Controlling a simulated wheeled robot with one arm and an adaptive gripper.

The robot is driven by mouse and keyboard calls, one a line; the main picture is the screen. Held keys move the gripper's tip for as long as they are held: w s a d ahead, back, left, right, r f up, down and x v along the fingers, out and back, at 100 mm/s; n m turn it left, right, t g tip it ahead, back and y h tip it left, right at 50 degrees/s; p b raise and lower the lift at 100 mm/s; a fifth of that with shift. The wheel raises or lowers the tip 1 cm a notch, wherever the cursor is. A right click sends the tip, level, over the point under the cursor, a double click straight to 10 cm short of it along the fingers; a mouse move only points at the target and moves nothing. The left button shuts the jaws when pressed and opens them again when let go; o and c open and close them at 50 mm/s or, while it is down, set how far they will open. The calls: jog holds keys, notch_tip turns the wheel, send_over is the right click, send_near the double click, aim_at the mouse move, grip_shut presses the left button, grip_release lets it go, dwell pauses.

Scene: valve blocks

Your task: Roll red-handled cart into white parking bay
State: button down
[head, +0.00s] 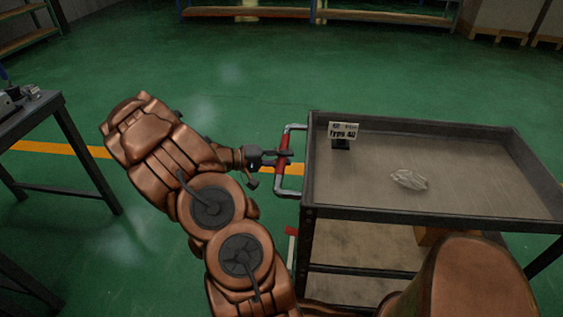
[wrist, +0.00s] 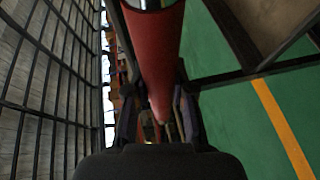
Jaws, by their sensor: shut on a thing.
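The cart (head: 440,205) stands at the right in the head view, with a grey top tray and a dark frame. Its handle is a metal bar with a red grip (head: 284,152) on the tray's left end. My gripper (head: 282,158) is shut on the red grip. In the wrist view the red grip (wrist: 155,55) runs between the fingers of my gripper (wrist: 158,115). No white parking bay can be made out for certain; a small red and white piece (head: 291,240) shows low beside the cart.
A sign reading "Type 40" (head: 343,131) and a crumpled clear item (head: 409,179) are on the cart's tray. A dark table (head: 60,115) stands at the left. A yellow floor line (head: 60,148) crosses the green floor. Shelving and boxes (head: 510,16) line the back; open floor lies between.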

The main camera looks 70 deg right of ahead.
jog(key=shift+s+d+f, duration=0.1)
jog(key=shift+s, duration=0.3)
jog(key=c, duration=1)
grip_release()
jog(key=v, duration=1.2)
